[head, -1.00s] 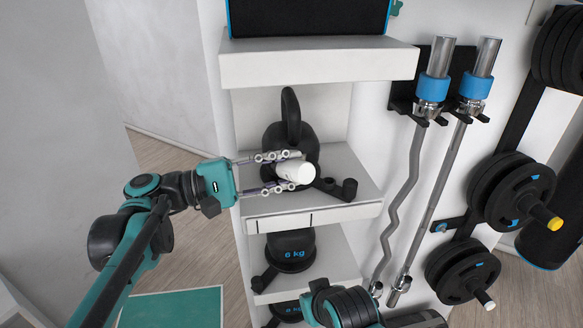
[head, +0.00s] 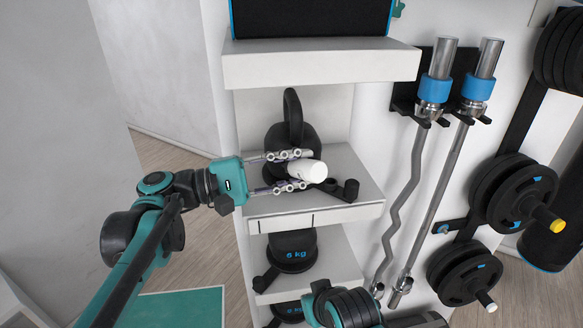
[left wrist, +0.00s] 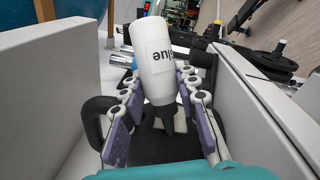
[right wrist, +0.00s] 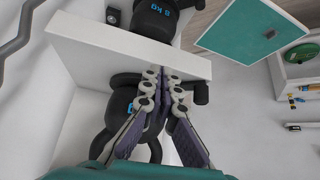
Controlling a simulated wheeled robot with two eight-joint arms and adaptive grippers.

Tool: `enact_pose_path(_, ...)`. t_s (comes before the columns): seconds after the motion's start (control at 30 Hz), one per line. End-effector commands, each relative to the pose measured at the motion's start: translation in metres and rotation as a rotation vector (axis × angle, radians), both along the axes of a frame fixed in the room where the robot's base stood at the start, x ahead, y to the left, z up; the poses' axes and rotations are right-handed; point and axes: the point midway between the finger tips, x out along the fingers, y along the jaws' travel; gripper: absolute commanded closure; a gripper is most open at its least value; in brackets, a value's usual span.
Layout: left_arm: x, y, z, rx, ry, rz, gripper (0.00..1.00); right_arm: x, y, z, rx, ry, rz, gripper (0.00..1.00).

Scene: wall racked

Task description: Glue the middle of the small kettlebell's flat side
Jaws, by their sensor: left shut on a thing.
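My left gripper (head: 296,171) is shut on a white glue bottle (head: 308,170), held in front of a black kettlebell (head: 278,142) on the upper open shelf. The bottle lies nearly level; in the left wrist view its label (left wrist: 164,57) is upside down and its nozzle end points toward dark shapes. I cannot tell whether the bottle touches anything. A kettlebell with blue kg lettering (head: 292,247) stands on the shelf below. I cannot tell which kettlebell is the small one, and no flat side shows clearly. My right gripper (right wrist: 164,76) has its fingertips together, over a shelf kettlebell (right wrist: 127,90).
The upper shelf (head: 270,207) also bears a small black knobbed piece (head: 347,189). A shelf board (head: 320,68) hangs close above. Two bars (head: 440,200) and weight plates (head: 512,190) are on the wall at right. Floor is clear at left, beside a teal mat (head: 180,305).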

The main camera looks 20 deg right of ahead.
Motion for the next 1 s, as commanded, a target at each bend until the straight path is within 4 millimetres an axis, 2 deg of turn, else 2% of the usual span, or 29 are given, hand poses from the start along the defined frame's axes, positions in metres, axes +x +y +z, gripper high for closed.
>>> enact_pose_path(1.0,-0.012,-0.043,0.004,-0.001,0.000,0.003,1.00,0.000,0.000,0.002,0.000,0.000,0.000,1.00)
